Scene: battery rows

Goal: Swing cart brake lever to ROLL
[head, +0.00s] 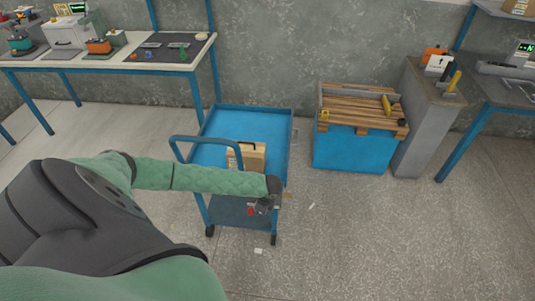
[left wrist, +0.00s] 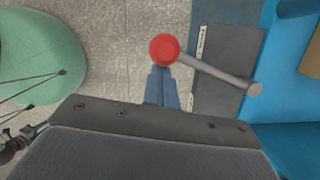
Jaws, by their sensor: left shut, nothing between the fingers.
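The blue cart (head: 245,122) stands in the middle of the head view. Its brake lever shows in the left wrist view as a grey rod (left wrist: 215,72) with a red ball knob (left wrist: 164,48), running from the knob to a round pivot at the lower right. The red knob also shows small in the head view (head: 251,211). My left gripper (head: 262,207) is at the cart's near end; its shut, empty fingers (left wrist: 160,85) are right at the knob. I cannot tell whether they touch it. My right gripper is not in view.
A cardboard box (head: 247,157) sits on the cart's top tray, behind my left arm. A dark plate with a white label strip (left wrist: 201,42) lies beside the lever. A blue crate with a wooden pallet (head: 352,150) stands to the right.

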